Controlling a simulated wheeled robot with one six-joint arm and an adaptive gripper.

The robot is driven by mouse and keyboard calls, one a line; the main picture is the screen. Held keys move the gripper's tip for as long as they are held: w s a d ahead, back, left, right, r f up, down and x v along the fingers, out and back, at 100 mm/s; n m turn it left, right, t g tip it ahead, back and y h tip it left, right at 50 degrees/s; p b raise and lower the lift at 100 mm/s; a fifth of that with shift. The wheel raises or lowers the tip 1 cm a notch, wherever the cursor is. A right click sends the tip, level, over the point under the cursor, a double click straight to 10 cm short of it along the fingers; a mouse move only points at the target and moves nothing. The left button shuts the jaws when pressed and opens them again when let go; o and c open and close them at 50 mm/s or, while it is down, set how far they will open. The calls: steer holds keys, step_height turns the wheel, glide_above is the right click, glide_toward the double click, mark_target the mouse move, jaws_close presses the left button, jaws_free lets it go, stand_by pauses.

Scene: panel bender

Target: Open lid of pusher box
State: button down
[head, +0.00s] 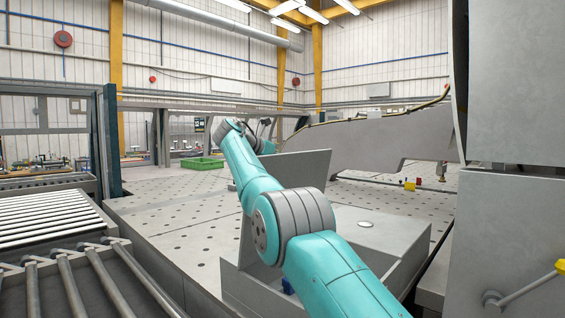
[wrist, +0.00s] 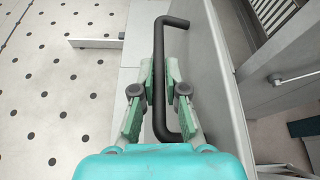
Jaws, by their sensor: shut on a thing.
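The pusher box (head: 385,236) is a grey metal box in the lower middle of the head view, partly covered by my arm. Its lid (head: 303,168) is a flat grey plate standing raised and tilted up from the box. In the wrist view the lid (wrist: 218,70) runs along the right of my gripper, with a black bar handle (wrist: 162,95) on its face. My gripper (wrist: 160,66) has its green fingers on either side of the handle and is shut on it. In the head view the fingers and handle are hidden behind my arm and the lid.
A perforated table (head: 170,215) spreads behind and left of the box. A roller conveyor (head: 50,222) lies at the left, and a green crate (head: 202,163) sits far back. A large grey machine body (head: 515,220) stands close at the right.

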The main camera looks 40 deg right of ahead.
steer(key=shift+f, duration=0.2)
steer(key=c, duration=1.2)
jaws_free()
steer(key=shift+w, duration=0.1)
steer(key=shift+r, duration=0.1)
steer(key=shift+a, duration=0.1)
steer(key=shift+a+r, duration=0.15)
steer(key=v, duration=1.1)
steer(key=shift+a, duration=0.25)
